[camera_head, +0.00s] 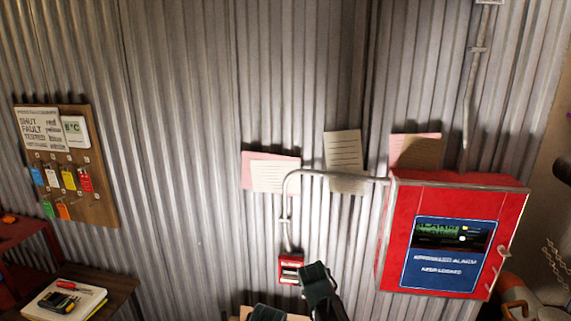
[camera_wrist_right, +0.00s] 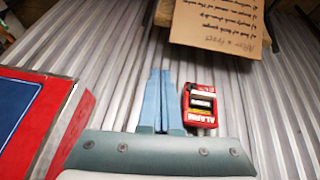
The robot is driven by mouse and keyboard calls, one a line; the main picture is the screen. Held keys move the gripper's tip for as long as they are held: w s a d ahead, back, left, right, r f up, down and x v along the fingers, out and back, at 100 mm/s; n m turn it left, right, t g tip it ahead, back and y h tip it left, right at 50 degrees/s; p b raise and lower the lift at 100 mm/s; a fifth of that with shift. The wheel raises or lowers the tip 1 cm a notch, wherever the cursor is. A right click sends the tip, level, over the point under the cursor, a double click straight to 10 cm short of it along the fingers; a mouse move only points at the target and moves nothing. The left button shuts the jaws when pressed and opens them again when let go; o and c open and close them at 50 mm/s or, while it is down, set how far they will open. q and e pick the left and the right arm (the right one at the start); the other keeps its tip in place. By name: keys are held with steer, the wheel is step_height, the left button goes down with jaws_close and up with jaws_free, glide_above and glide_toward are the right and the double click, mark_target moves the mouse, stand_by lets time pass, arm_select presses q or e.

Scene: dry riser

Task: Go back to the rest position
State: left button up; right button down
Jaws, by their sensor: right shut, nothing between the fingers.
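My right gripper (camera_wrist_right: 160,72) shows in the right wrist view, its two blue-grey fingers pressed together with nothing between them. It is beside a red alarm call point (camera_wrist_right: 199,105), with a visible gap between them in the picture. The call point also shows low on the wall in the head view (camera_head: 291,269). Dark green parts of mine rise from the bottom edge of the head view, just below and right of the call point; no fingertips can be made out there. My left gripper cannot be made out.
A red cabinet (camera_head: 455,195) with a blue panel is on the right wall, joined by a grey conduit (camera_head: 340,175). A key board (camera_head: 95,190) hangs at left above a table (camera_head: 120,290) with a notebook. A cardboard sign (camera_wrist_right: 222,22) is close in the wrist view.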

steer(key=s+d+f+n+g+y, duration=0.1)
steer(key=s+d+g, duration=0.15)
steer(key=s, duration=0.65)
steer(key=s+d+f+n+g+y, duration=0.15)
steer(key=s+d, duration=0.25)
steer(key=s, duration=0.4)
steer(key=s+a+n+h, duration=0.1)
steer(key=s+a, duration=0.2)
steer(key=a, duration=0.2)
steer(key=s+a+n+g, duration=0.1)
steer(key=s+a+n, duration=0.1)
steer(key=a, duration=0.4)
steer(key=shift+s+f+h+b, duration=0.35)
steer(key=shift+s+f+b, duration=0.1)
steer(key=shift+s, duration=0.1)
steer(key=shift+r, duration=0.1)
